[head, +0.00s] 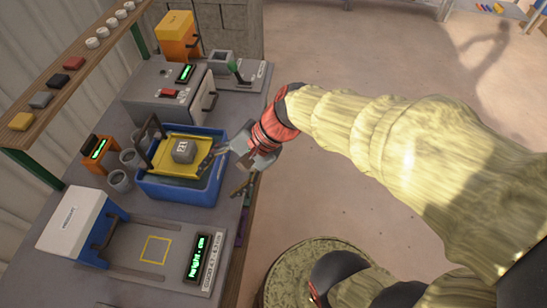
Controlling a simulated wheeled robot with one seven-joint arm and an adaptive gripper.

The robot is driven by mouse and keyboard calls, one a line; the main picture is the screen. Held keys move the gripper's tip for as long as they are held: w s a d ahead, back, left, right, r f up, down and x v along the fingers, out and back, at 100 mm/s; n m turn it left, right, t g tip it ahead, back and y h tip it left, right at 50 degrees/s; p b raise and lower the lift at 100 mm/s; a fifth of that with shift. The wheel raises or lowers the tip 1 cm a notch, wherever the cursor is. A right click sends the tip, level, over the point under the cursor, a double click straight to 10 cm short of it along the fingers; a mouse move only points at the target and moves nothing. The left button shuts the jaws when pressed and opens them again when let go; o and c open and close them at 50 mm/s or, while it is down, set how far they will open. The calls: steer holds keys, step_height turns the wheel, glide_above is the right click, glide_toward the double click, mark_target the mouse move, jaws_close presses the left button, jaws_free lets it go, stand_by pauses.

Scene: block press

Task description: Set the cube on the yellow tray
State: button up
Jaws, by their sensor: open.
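The grey cube (184,151), with a dark mark on its face, rests on the yellow tray (186,170). The yellow tray sits in or on the blue bin (180,190), and a dark upright handle stands at its left side. My gripper (224,172) is open at the right side of the blue bin. One finger reaches over the bin's right rim near the tray, and the other hangs outside it. The gripper is apart from the cube, and nothing shows between its fingers.
A press-like machine with a green display (198,258) stands in front of the bin. A grey box machine (160,95) stands behind it. Small grey cups (119,181) and an orange display unit (99,149) are on the left. A wooden shelf (70,62) overhangs the left. Floor on the right is open.

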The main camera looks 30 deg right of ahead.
steer(key=s+d+r+n+t+h, duration=0.2)
steer(key=s+d+r+n+h, duration=0.4)
steer(key=d+n, duration=0.4)
steer(key=shift+d+r+n+t+h, duration=0.3)
steer(key=shift+d+r+t+h, duration=0.1)
steer(key=shift+d+r+h, duration=0.15)
